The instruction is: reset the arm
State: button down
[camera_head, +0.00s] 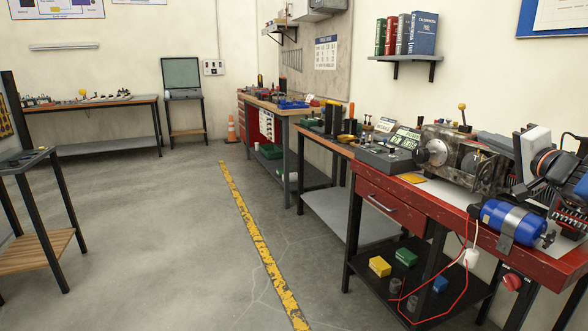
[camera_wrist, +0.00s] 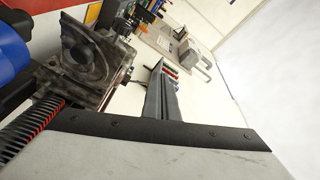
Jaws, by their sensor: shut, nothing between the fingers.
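The task names only my arm. I make out no gripper fingers in the head view or the wrist view. The wrist view is turned on its side. It shows a worn metal machine (camera_wrist: 88,50) at upper left, with a blue rounded part (camera_wrist: 12,50) and black-and-red fins (camera_wrist: 40,128) beside it. A pale grey panel with a dark bolted edge (camera_wrist: 150,133) fills the bottom of that view. The same machine (camera_head: 455,155) stands on the red workbench (camera_head: 450,205) in the head view.
A blue cylinder (camera_head: 512,222) and dark machinery crowd the red bench's right end. A wall shelf (camera_head: 405,58) holding binders is above; it also shows in the wrist view (camera_wrist: 163,92). Further benches (camera_head: 325,145) run back. A dark-legged stand (camera_head: 28,165) is at left. The middle floor is clear.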

jog(key=s+a+f+n+g+y, duration=0.25)
jog(key=s+a+f+g, duration=0.2)
jog(key=a+f, duration=0.5)
jog(key=s+a+f+n+g+y, duration=0.2)
jog(key=s+a+f+n+g, duration=0.35)
jog(key=a, duration=0.75)
jog(key=s+d+f+n+g+h, duration=0.1)
jog(key=s+f+n+g+h, duration=0.2)
jog(key=s+f, duration=1.2)
jog(key=s+h, duration=0.2)
jog(key=h, duration=0.1)
jog(key=shift+d+f+g, duration=0.25)
jog(key=shift+f+g, duration=0.05)
jog(key=shift+f, duration=0.05)
jog(key=shift+h, duration=0.25)
